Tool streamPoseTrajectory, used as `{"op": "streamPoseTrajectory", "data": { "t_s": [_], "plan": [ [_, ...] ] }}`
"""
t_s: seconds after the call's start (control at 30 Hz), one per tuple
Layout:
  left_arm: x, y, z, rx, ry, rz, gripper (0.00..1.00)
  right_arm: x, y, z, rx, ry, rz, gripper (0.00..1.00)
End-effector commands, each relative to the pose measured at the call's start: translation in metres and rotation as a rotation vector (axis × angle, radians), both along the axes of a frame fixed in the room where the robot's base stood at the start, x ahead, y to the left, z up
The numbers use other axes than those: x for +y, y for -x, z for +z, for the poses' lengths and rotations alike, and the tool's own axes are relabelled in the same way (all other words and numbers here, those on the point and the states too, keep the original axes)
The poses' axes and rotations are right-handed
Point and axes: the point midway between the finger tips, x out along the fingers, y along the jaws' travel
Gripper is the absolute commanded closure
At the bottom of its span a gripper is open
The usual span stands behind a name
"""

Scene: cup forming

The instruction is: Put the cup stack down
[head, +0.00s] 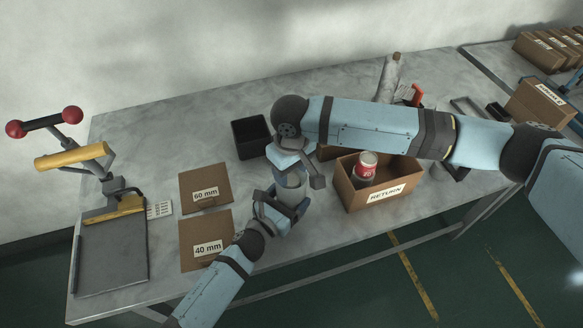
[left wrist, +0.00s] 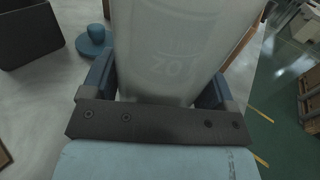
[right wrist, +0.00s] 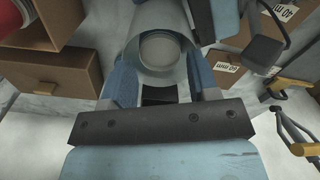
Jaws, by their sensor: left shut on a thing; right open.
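The cup stack (head: 291,187) is a pale, translucent cylinder over the front of the table. My left gripper (head: 282,205) is shut on it from the front. In the left wrist view the stack (left wrist: 172,45) fills the space between the fingers and shows faint embossed marks. My right gripper (head: 293,170) is open at the stack's upper part. In the right wrist view the stack's round mouth (right wrist: 160,50) shows between the spread fingers, with a smaller round form inside. I cannot tell whether these fingers touch it. The stack's base is hidden.
A cardboard RETURN box (head: 375,196) with a red-and-white can (head: 365,166) stands close right. A black bin (head: 251,137) stands behind. Cardboard pieces marked 60 mm (head: 205,184) and 40 mm (head: 207,240) lie left, beyond them a lever press (head: 112,250). A blue knobbed disc (left wrist: 95,42) is nearby.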

Motion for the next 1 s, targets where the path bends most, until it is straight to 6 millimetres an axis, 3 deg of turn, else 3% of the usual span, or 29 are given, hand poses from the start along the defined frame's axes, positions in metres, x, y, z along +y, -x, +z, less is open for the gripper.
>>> {"op": "streamPoseTrajectory", "data": {
  "t_s": [0.17, 0.5, 0.63, 0.8, 1.0],
  "plan": [
    [-0.002, 0.0, 0.002, -0.005, 0.005, -0.003, 0.42, -0.002, 0.001, 0.013, 0.004, 0.005, 0.0, 0.22],
    [-0.001, 0.0, 0.001, -0.003, 0.003, -0.002, 0.43, -0.001, 0.001, 0.09, 0.001, 0.002, 0.0, 0.22],
    [-0.001, 0.0, 0.001, -0.003, 0.003, -0.002, 0.43, -0.001, 0.001, 0.112, 0.001, 0.002, 0.0, 0.22],
    [-0.001, 0.0, 0.001, -0.002, 0.003, -0.001, 0.43, -0.001, 0.001, 0.127, 0.002, 0.003, 0.0, 0.22],
    [-0.001, 0.0, 0.001, -0.002, 0.003, -0.001, 0.43, -0.001, 0.001, 0.13, 0.003, 0.003, 0.0, 0.22]
  ]
}}
